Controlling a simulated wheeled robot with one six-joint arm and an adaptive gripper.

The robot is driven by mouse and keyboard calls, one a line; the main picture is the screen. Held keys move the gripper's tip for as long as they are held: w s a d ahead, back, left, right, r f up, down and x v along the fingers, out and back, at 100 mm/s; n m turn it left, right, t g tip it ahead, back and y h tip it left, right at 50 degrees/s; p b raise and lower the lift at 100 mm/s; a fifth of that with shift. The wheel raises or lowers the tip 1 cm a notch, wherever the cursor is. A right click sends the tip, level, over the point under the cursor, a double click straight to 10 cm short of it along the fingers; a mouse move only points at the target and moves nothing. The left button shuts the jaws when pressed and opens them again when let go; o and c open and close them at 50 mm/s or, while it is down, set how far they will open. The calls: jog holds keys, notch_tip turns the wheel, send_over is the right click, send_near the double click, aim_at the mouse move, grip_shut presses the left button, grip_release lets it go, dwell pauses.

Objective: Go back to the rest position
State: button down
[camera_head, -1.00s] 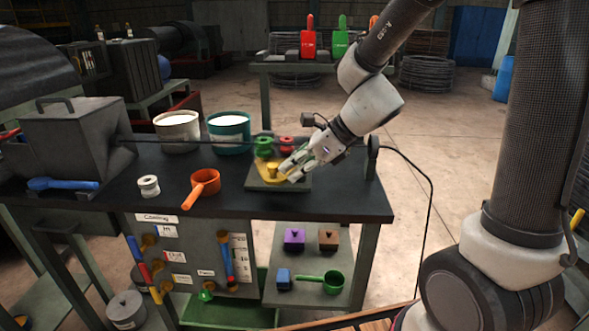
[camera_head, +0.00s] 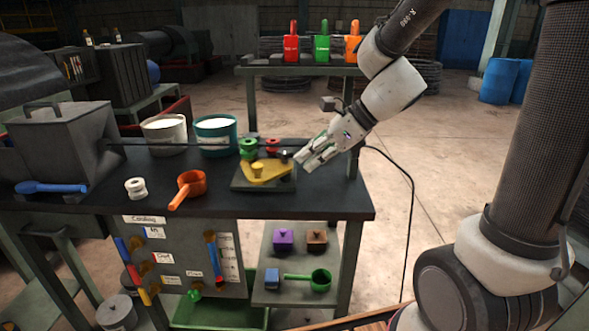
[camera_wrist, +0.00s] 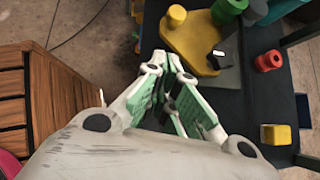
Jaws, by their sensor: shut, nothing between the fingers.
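My gripper (camera_head: 306,160) is shut and empty above the right part of the dark workbench (camera_head: 320,200). It is just right of a yellow triangular piece with a knob (camera_head: 266,170), which lies on a dark square base (camera_head: 250,187). In the wrist view my gripper (camera_wrist: 172,58) points toward the yellow piece (camera_wrist: 195,40), and the two look apart. A green spool (camera_head: 249,149) and a red spool (camera_head: 272,146) stand behind the yellow piece. The red spool also shows in the wrist view (camera_wrist: 269,61).
A white pot (camera_head: 165,135), a teal pot (camera_head: 216,136), an orange ladle (camera_head: 190,187) and a white spool (camera_head: 136,189) stand on the bench. A thin dark cable runs from the grey box (camera_head: 65,145) across it. Open floor (camera_head: 430,170) lies to the right.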

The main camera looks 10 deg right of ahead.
jog(key=s+d+r+n+h, duration=0.2)
jog(key=s+d+n+h, duration=0.2)
jog(key=s+d+n, duration=0.4)
jog(key=s+d+r+n+h, duration=0.3)
jog(key=s+d+n, duration=0.6)
jog(key=n, duration=0.5)
jog(key=shift+d+r+n+t+h, duration=0.2)
jog(key=shift+d+n+t+h, duration=0.3)
jog(key=shift+d, duration=0.55)
jog(key=shift+s, duration=0.1)
